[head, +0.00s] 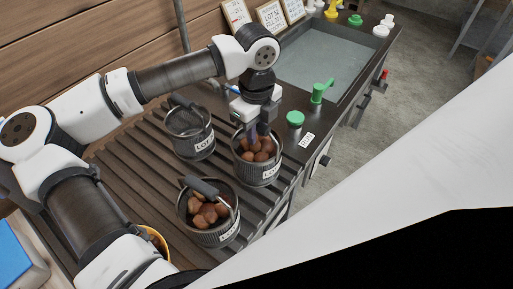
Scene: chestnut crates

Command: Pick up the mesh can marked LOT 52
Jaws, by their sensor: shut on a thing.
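Three dark mesh cans stand on or over the slatted rack, each with a white LOT label whose number is too small to read. My gripper (258,131) points down at the right-hand can (258,175), which holds brown chestnuts. It is shut at that can's top, seemingly on its handle; the fingers hide the grip. I cannot tell whether this can touches the slats. The rear left can (191,147) looks empty, with its handle folded over the rim. The front can (211,236) holds chestnuts, with its black handle lying across the top.
The slatted rack (135,175) runs beside a sink basin (325,60). A green tap (318,93) and a green knob (295,118) stand right of my gripper. Cards (271,17) lean at the back, one reading LOT 52. A yellow-rimmed container (156,238) is partly hidden by my arm.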

